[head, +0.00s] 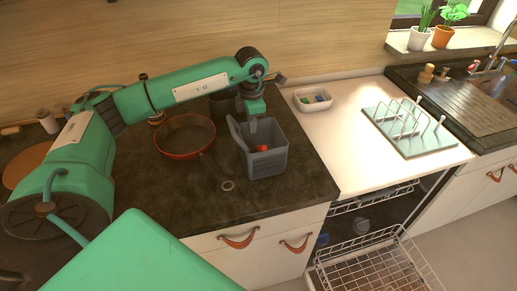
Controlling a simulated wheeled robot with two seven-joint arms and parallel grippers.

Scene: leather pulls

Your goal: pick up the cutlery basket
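The cutlery basket (268,163) is a grey open-topped box standing on the dark counter, near its right end. A raised grey strip, perhaps its handle, shows at its left rim. Something small and red (263,149) shows in it. My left gripper (254,124) points down at the basket's back rim, with its fingers small and dark against the grey. I cannot tell whether they touch the basket or how far apart they are. My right gripper is not in view.
A dark pot (224,106) stands behind. On the white worktop (350,150) are a small white tray (313,101) and a plate rack (408,128). Below, a dishwasher rack (375,268) is pulled out.

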